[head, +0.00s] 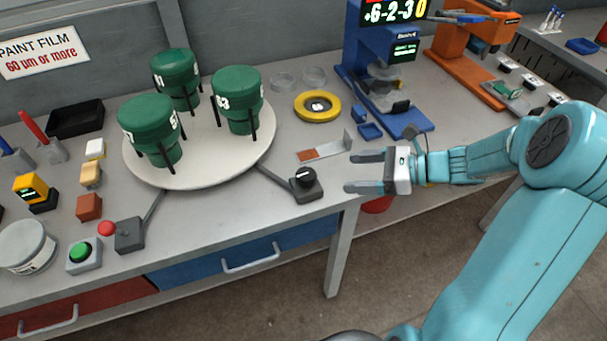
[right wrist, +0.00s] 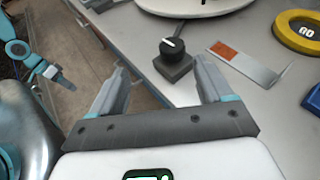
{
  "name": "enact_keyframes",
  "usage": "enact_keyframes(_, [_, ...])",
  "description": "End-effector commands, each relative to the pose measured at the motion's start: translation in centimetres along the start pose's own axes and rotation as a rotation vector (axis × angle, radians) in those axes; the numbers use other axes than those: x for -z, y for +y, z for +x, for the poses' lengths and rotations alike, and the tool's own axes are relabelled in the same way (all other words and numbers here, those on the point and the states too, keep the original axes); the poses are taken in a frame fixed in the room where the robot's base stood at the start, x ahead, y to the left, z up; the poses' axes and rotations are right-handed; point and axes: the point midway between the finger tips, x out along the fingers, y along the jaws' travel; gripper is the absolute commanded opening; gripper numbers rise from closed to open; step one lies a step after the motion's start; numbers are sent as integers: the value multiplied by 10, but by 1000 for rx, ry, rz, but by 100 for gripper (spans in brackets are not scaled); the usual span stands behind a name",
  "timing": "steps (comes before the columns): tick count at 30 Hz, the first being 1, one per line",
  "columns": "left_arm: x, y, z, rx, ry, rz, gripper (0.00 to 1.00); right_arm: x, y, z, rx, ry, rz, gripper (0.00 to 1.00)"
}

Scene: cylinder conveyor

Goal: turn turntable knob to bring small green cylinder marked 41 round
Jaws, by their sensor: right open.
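A round white turntable (head: 205,150) carries three green cylinders held between black pins. The back one (head: 175,75) shows a label ending in 1, its first digit hard to read. The right one (head: 238,95) seems to read 63 or 53. The front left one (head: 148,125) shows a partly hidden 7. The black knob (head: 305,177) with a white pointer line sits on a dark box at the table's front edge; it also shows in the right wrist view (right wrist: 172,46). My right gripper (head: 350,172) is open and empty, just right of the knob, apart from it. My left gripper (right wrist: 52,74) is small in the right wrist view.
A metal bracket with an orange-brown patch (head: 320,150) lies behind the right gripper. A yellow ring (head: 317,106) and blue instrument stand (head: 385,75) are farther back. A grey box (head: 130,235), green button (head: 82,252) and coloured blocks crowd the left side.

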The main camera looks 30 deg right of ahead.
Motion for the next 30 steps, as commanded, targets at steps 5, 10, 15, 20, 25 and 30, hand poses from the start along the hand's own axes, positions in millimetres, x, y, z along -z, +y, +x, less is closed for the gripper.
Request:
enact_keyframes(5, [0, 1, -2, 0, 0, 0, 43, 14, -9, -21, 58, 20, 38, 79])
enact_keyframes(10, [0, 1, -3, 0, 0, 0, 43, 16, -10, -2, 58, 20, 41, 79])
enact_keyframes(15, [0, 2, -5, 0, 0, 0, 43, 16, -9, 38, 54, 21, 40, 79])
enact_keyframes(20, [0, 2, -6, 0, 0, 0, 43, 17, -10, 78, 54, 21, 40, 79])
enact_keyframes(25, [0, 3, -8, 0, 0, 0, 43, 18, -12, 113, 56, 23, 40, 79])
enact_keyframes(30, [0, 3, -9, 0, 0, 0, 43, 18, -14, 134, 59, 23, 38, 79])
